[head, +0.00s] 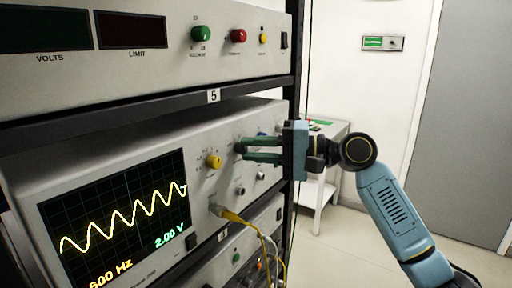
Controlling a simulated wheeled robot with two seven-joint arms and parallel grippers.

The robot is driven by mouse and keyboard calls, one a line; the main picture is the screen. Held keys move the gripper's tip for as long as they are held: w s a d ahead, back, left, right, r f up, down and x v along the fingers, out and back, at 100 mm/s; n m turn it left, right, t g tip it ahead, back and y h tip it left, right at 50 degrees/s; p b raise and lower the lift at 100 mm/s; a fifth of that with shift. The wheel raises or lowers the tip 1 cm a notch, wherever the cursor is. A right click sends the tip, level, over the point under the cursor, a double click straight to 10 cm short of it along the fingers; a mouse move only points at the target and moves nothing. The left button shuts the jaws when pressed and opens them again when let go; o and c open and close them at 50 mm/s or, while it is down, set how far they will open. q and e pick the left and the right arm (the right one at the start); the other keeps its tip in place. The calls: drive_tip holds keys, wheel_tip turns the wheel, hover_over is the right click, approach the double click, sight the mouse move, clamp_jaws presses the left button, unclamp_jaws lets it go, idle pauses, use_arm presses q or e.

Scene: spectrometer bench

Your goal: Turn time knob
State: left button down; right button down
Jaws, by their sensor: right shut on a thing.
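The oscilloscope (100,163) sits in the rack, its front panel facing me. Its screen (120,215) shows a yellow wave with "600 Hz" and "2.00 V". A yellow knob (214,162) is on the panel right of the screen. My right gripper (242,151) reaches in from the right, its green fingers shut at a small dark knob right of and slightly above the yellow one. The fingers hide most of that knob and its label, so I cannot tell if it is the time knob. My left gripper is not in view.
Above is a unit with VOLTS and LIMIT displays and green (201,33), red (238,36) and yellow (263,39) controls. A yellow cable (240,220) plugs in below the yellow knob. The rack post (297,75) stands close to my gripper. A white table (325,165) stands behind.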

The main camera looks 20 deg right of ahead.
drive_tip(key=n+h+p, duration=0.1)
drive_tip(key=n, duration=0.1)
drive_tip(key=n+h+p, duration=0.1)
drive_tip(key=n+p, duration=0.1)
drive_tip(key=r+n+h+p, duration=0.1)
drive_tip(key=n+p, duration=0.1)
drive_tip(key=shift+s+a+n, duration=0.2)
drive_tip(key=shift+n, duration=0.2)
drive_tip(key=shift+f+n+h+p, duration=0.1)
drive_tip(key=shift+n+h+p, duration=0.6)
drive_tip(key=shift+n+p, duration=0.15)
drive_tip(key=c, duration=1.3)
unclamp_jaws()
